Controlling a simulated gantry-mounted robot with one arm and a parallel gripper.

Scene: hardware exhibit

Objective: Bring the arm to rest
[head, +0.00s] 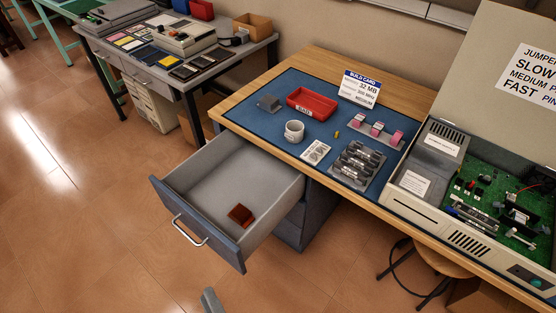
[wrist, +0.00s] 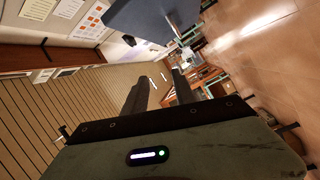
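My gripper (wrist: 163,82) shows in the wrist view with its two dark fingers apart and nothing between them. It is open and empty, away from the table top. In the head view only a small grey piece shows at the bottom edge, below the open drawer; it looks like a tip of my gripper, and the rest of the arm is out of view. The drawer (head: 235,165) is pulled out from the workbench, with a red-brown block (head: 240,215) lying inside it.
An open computer case (head: 430,165) stands at right. A blue-grey slab (wrist: 150,18) is near the fingers. The floor at left is clear.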

